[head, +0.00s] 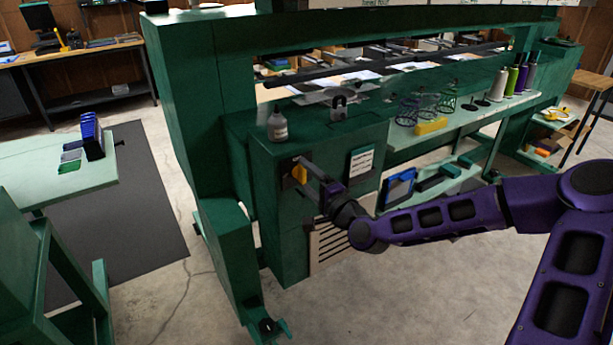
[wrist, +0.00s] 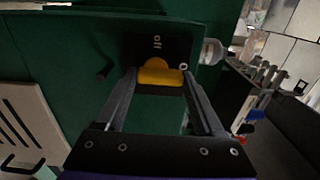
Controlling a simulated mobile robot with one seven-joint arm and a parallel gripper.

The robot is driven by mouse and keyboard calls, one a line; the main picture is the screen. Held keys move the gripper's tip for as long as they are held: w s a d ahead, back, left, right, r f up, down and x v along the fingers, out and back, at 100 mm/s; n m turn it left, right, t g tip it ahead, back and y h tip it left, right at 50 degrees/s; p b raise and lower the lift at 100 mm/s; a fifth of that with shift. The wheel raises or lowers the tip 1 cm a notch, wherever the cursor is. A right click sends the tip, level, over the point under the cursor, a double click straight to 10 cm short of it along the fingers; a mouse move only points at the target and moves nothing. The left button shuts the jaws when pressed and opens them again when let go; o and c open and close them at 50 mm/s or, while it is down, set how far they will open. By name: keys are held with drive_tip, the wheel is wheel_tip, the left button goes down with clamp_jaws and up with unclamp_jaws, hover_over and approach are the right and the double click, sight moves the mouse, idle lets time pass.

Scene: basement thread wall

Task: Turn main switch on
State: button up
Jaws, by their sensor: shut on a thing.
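The main switch is a yellow knob (head: 299,174) on a dark plate on the front of the green machine cabinet. In the wrist view the knob (wrist: 158,74) sits between my two fingertips, with "off" lettered on the plate (wrist: 157,42) beyond it. Another label at its right is partly hidden; only a round letter shows. My gripper (head: 304,170) reaches the plate from the right, and its fingers (wrist: 159,78) are shut on the knob from both sides. The knob's exact pointing direction is hard to tell.
A bottle (head: 277,123) stands on the cabinet top above the switch. A white notice (head: 361,161) is right of it, and a slatted vent panel (head: 328,243) is below. A dark peg (wrist: 105,69) sticks out nearby in the wrist view. Floor in front is clear.

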idle(0.3)
drive_tip(key=o, duration=1.4)
drive_tip(key=p+v, duration=0.6)
drive_tip(key=v, duration=1.1)
drive_tip(key=shift+s+d, duration=0.15)
drive_tip(key=shift+s, duration=0.05)
